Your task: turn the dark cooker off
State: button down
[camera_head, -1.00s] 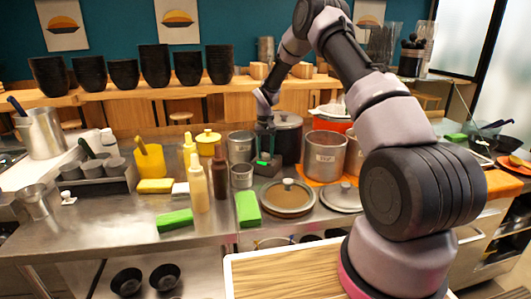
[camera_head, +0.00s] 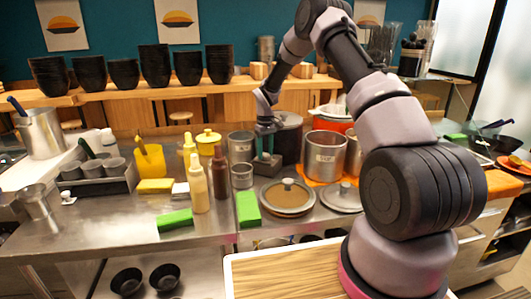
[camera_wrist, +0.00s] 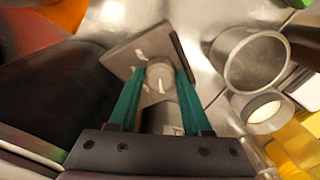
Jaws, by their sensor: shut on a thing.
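The dark cooker (camera_head: 289,140) is a black round pot-like body behind the counter's middle. Its dark side fills the left of the wrist view (camera_wrist: 60,85). A square grey control box (camera_head: 267,168) is at its front left. In the wrist view, a round pale knob (camera_wrist: 159,76) with small white marks around it is on the box's square face (camera_wrist: 128,55). My gripper (camera_wrist: 158,78) points down with its teal fingers on both sides of the knob, shut on it. In the head view, my gripper (camera_head: 265,155) partly hides the box. No lit green spot shows on the box.
A steel pot (camera_head: 240,146) stands close left of my gripper, with a small steel cup (camera_head: 242,176) in front. A larger steel pot (camera_head: 325,155) is to the right. A lidded round pan (camera_head: 288,196) and a green sponge (camera_head: 248,209) are in front.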

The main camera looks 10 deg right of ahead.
aim_at(265, 154)
jog(key=shift+c, duration=1.7)
grip_release()
notch_tip(265, 154, up, 11)
